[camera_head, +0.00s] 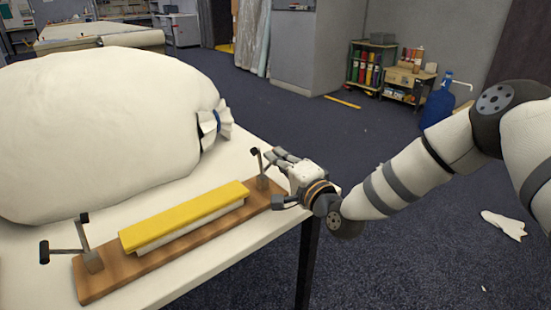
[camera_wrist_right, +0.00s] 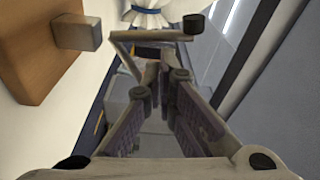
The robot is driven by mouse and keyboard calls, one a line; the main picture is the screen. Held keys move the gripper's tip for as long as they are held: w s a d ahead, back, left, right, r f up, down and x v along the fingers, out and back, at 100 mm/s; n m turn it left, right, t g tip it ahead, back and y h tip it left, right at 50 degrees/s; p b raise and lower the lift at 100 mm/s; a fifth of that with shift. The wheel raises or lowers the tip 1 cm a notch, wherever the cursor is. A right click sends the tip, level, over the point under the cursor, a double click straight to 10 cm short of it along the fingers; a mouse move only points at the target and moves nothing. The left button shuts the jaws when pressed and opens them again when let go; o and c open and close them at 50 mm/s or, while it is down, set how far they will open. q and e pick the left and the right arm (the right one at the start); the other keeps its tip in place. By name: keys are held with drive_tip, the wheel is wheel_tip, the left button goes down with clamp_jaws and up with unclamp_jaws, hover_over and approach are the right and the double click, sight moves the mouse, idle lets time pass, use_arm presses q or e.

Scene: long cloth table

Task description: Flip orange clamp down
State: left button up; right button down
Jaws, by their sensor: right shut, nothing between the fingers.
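A wooden board (camera_head: 185,255) lies along the table's front edge and carries a clamp at each end. The left clamp (camera_head: 92,261) has metal arms with dark tips, one raised and one sticking out left. The right clamp (camera_head: 262,183) has a thin arm raised to a dark tip. Neither clamp looks orange in the head view. My right gripper (camera_head: 279,157) is just right of the right clamp, shut and empty. In the right wrist view, the shut fingers (camera_wrist_right: 161,72) are close below a metal arm with a black tip (camera_wrist_right: 193,24); contact is unclear. My left gripper is not in view.
A yellow-topped bar (camera_head: 185,213) lies on the board between the clamps. A big stuffed white sack (camera_head: 100,130) fills the table (camera_head: 230,205) behind it. The floor (camera_head: 400,240) right of the table is mostly open, with a shelf and blue bottle farther back.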

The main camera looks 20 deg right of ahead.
drive_tip(key=shift+w+a, duration=0.1)
drive_tip(key=shift+w, duration=0.25)
